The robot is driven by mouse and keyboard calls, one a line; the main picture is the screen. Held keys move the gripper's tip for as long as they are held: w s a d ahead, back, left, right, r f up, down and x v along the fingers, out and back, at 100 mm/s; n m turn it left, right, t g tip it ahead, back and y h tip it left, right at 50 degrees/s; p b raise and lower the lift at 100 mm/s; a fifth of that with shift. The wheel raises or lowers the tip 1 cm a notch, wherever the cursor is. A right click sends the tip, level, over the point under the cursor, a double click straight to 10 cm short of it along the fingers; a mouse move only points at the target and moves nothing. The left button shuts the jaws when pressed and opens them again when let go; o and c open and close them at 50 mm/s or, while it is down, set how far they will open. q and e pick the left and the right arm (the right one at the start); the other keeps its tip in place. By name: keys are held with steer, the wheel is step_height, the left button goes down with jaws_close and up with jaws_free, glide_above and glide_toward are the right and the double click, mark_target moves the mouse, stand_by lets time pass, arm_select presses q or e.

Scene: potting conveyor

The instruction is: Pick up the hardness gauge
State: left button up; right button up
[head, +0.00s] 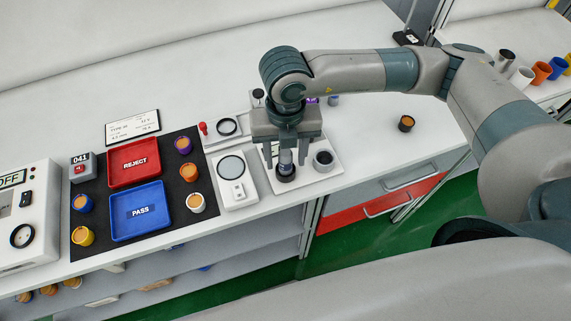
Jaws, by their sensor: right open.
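What looks like the hardness gauge (286,170), a dark upright cylinder with a wider black base, stands on a white plate (322,174) on the bench. My right gripper (287,158) points down over it, with its two fingers open on either side of the gauge's upper part. I cannot tell whether the fingers touch it. The gripper body hides the area just behind the gauge. My left gripper is not in view.
A dark round cup (323,160) sits close right of the gauge. Further left are the red REJECT tray (134,163), blue PASS tray (140,210) and several small pots.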

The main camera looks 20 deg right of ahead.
mark_target(285, 153)
jaws_close()
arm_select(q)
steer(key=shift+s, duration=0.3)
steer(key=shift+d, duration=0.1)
arm_select(e)
steer(key=shift+r, duration=0.1)
